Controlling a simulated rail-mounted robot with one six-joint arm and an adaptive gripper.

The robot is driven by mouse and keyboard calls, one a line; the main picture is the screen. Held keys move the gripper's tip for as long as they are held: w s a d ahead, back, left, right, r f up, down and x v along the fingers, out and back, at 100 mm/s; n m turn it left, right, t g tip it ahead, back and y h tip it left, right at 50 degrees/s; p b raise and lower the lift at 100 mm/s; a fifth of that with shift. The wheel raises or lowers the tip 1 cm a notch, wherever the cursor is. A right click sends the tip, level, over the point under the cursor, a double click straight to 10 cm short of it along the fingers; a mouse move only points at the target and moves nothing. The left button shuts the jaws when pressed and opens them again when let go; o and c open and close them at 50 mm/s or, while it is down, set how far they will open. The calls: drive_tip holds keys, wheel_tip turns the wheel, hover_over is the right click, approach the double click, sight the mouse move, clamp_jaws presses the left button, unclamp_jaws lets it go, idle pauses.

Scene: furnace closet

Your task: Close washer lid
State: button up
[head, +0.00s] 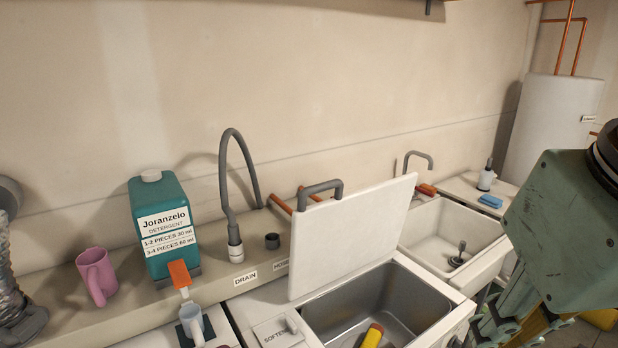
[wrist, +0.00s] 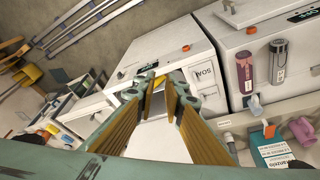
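The washer (head: 460,311) stands at the bottom centre of the head view, with its metal tub (head: 415,295) exposed. Its flat white lid (head: 350,232) is open and stands nearly upright, leaning back a little, behind the tub's left side. My gripper (head: 487,322) is at the lower right of the head view, to the right of the tub and apart from the lid; its tips are partly cut off. In the wrist view my gripper's (wrist: 161,84) two fingers stand apart with a gap between them, and nothing is held. The wrist view looks over the white appliances.
A yellow and red item (head: 372,336) lies in the tub. A grey drain hose (head: 232,180), a teal detergent jug (head: 162,225) and a pink mug (head: 97,275) stand on the ledge to the left. A white sink (head: 450,235) is to the right behind.

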drive_tip(key=w+a+r+p, duration=0.1)
drive_tip(key=w+r, duration=0.2)
drive_tip(key=w, duration=0.2)
drive_tip(key=w+a+r+n+g+p, duration=0.1)
drive_tip(key=w+r, duration=0.3)
drive_tip(key=w+a+r+n+g+p, duration=0.1)
drive_tip(key=w+a+r+p, duration=0.1)
drive_tip(key=w+r, duration=0.2)
drive_tip(key=shift+w+r, duration=0.15)
drive_tip(key=shift+w, duration=0.65)
clamp_jaws()
drive_tip(key=w+a+r+n+g+h+p, duration=0.15)
drive_tip(key=w+a+p, duration=0.25)
drive_tip(key=w+a, duration=0.6)
drive_tip(key=w+a+r+n+g+h+p, duration=0.1)
drive_tip(key=w+a+r+n+g+p, duration=0.2)
drive_tip(key=w+a, duration=0.8)
drive_tip(key=w+a+f+n+h+p, duration=0.1)
drive_tip(key=w+a+f+n+p, duration=0.1)
drive_tip(key=w+a+f+p, duration=0.2)
drive_tip(key=w+a, duration=0.3)
drive_tip(key=w, duration=0.4)
drive_tip(key=shift+a, duration=0.3)
drive_tip(key=shift+d+f+h, duration=0.1)
drive_tip(key=shift+f+h, duration=0.1)
drive_tip(key=shift+h, duration=0.05)
